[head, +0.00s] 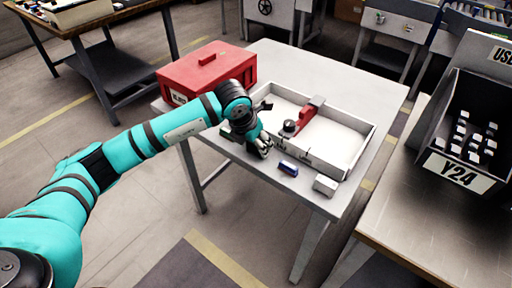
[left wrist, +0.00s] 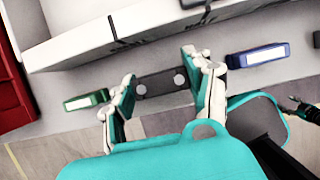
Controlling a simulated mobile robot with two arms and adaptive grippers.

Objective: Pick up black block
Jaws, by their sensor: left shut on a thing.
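The black block (left wrist: 160,82) is dark grey with two round light spots and lies between the fingers of my left gripper (left wrist: 163,88) in the left wrist view. The gripper is shut on it, one finger at each end. In the head view my left gripper (head: 264,147) is at the front edge of the white table, by the tray; the black block is hidden or too small to make out there. Whether the block still touches the table I cannot tell.
The white tray (head: 357,150) stands just behind, with a red toolbox (head: 205,72) at back left.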

